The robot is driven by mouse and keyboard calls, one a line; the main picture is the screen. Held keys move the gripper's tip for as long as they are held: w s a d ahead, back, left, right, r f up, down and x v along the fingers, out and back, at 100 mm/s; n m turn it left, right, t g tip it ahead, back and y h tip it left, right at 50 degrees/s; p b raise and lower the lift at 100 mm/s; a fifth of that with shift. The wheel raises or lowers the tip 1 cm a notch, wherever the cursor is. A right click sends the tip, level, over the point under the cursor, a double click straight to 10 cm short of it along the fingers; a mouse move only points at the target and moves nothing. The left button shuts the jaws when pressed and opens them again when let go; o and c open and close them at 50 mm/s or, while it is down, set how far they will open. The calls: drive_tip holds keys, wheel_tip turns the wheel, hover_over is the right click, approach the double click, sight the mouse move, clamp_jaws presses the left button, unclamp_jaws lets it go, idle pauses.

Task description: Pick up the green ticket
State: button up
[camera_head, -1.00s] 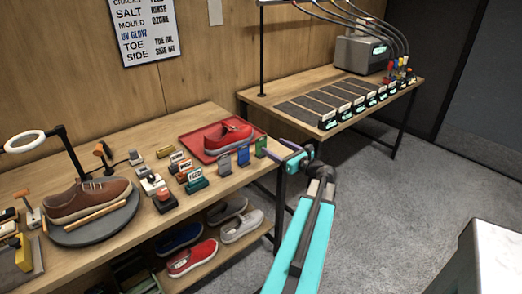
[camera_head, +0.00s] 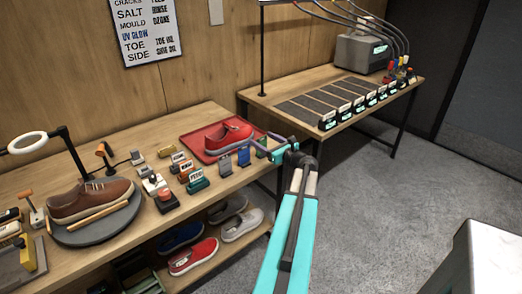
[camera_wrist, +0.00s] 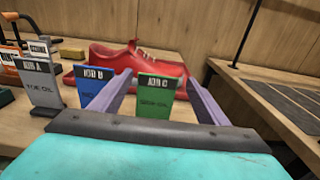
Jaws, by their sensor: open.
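The green ticket (camera_wrist: 155,96) stands upright in the wrist view, with a dark label strip at its top and pale lettering on its face. My gripper (camera_wrist: 155,88) is open, with one finger on each side of the green ticket. The left finger overlaps part of the blue ticket (camera_wrist: 93,86). In the head view my gripper (camera_head: 262,148) is at the right end of the left bench, and the green ticket is mostly hidden behind it there. I cannot tell whether either finger touches the ticket.
A grey ticket (camera_wrist: 40,84) stands left of the blue one. A red sneaker (camera_head: 229,133) sits on a red tray (camera_head: 190,147) behind the tickets. A brown shoe (camera_head: 88,198) rests on a round stand. The second bench (camera_head: 262,92) holds dark strips.

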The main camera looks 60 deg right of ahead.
drive_tip(key=shift+w, duration=0.1)
drive_tip(key=shift+p+x, duration=1.05)
drive_tip(key=shift+x, duration=1.45)
drive_tip(key=shift+w+a, duration=0.1)
drive_tip(key=shift+a, duration=0.05)
drive_tip(key=c, duration=1.4)
drive_tip(key=shift+r, duration=0.1)
